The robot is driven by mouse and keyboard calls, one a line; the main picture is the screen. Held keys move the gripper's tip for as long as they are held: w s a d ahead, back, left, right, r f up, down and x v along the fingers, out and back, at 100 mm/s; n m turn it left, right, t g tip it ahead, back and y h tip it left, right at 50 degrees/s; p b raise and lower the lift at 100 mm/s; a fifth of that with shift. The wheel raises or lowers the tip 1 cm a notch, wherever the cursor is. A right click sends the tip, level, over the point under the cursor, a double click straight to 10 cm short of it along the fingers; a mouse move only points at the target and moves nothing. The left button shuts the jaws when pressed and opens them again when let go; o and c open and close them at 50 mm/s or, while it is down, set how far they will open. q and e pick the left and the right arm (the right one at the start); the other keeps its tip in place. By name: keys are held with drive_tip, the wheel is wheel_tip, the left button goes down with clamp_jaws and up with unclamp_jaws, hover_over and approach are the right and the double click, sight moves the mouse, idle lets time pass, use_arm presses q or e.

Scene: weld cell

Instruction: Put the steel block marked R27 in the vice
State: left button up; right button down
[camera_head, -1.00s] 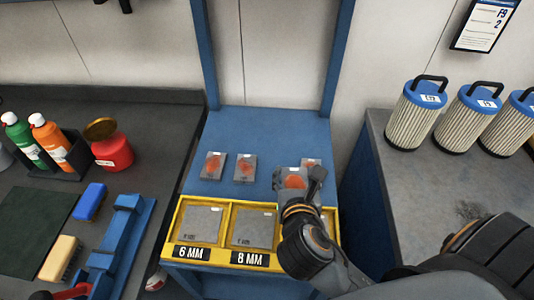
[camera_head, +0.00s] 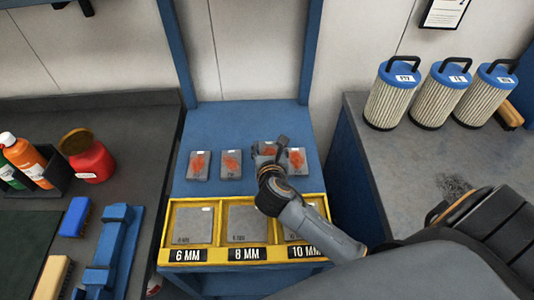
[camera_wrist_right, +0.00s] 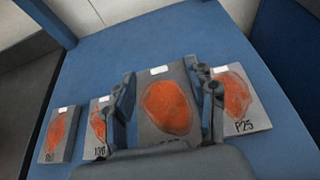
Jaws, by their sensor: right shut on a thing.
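Several grey steel blocks with orange-red patches stand in a row on a blue surface. My right gripper (camera_head: 268,150) is shut on the third block from the left (camera_wrist_right: 166,108), one finger on each side. The held block's mark is mostly hidden by the gripper, so I cannot read it. I cannot tell whether it is lifted. The rightmost block (camera_wrist_right: 238,98) reads P25. The two left blocks (camera_head: 199,165) (camera_head: 231,164) stand apart from the gripper. A blue vice-like fixture (camera_head: 107,250) is on the left bench. My left gripper is not in view.
A yellow-framed tray (camera_head: 168,236) labelled 6 MM, 8 MM and 10 MM holds plates in front of the blocks. Blue-capped filters (camera_head: 393,95) stand on the right bench. Bottles (camera_head: 27,160), a red can (camera_head: 91,162) and brushes (camera_head: 76,216) are on the left bench.

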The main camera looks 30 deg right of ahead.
drive_tip(key=shift+w+d+f, duration=0.15)
drive_tip(key=shift+w+f, duration=0.6)
drive_tip(key=shift+w, duration=0.05)
drive_tip(key=shift+f, duration=1.65)
drive_tip(key=shift+f, duration=0.15)
drive_tip(key=c, duration=0.6)
unclamp_jaws()
drive_tip(key=shift+o, duration=0.8)
drive_tip(key=shift+s, duration=0.1)
